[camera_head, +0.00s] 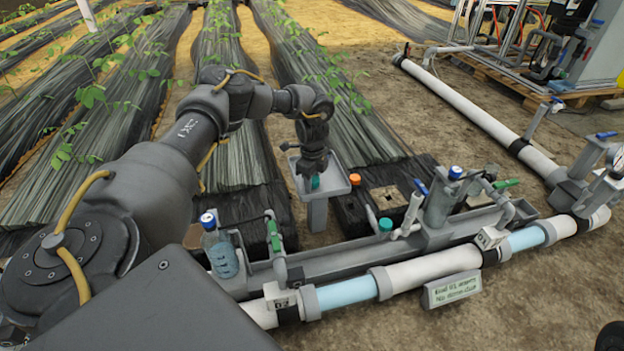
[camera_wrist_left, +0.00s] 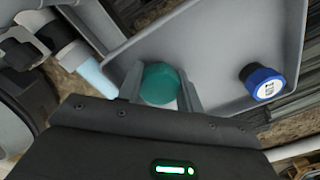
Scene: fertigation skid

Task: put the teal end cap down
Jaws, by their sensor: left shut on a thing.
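My left gripper (camera_head: 314,178) points down over a grey tray (camera_head: 341,189) on a post. It is shut on the teal end cap (camera_head: 315,183), which shows as a small green-blue piece below the fingers. In the left wrist view the teal end cap (camera_wrist_left: 160,84) sits between the two fingertips (camera_wrist_left: 160,92), with the grey tray (camera_wrist_left: 225,50) behind it. Whether the cap touches the tray floor cannot be told. My right gripper is not in view.
A blue-and-white cap (camera_wrist_left: 263,82) shows over the tray in the wrist view. An orange cap (camera_head: 355,179) is just right of the tray. A blue-capped bottle (camera_head: 220,252), another teal cap (camera_head: 385,225) and pipework (camera_head: 430,267) stand in front.

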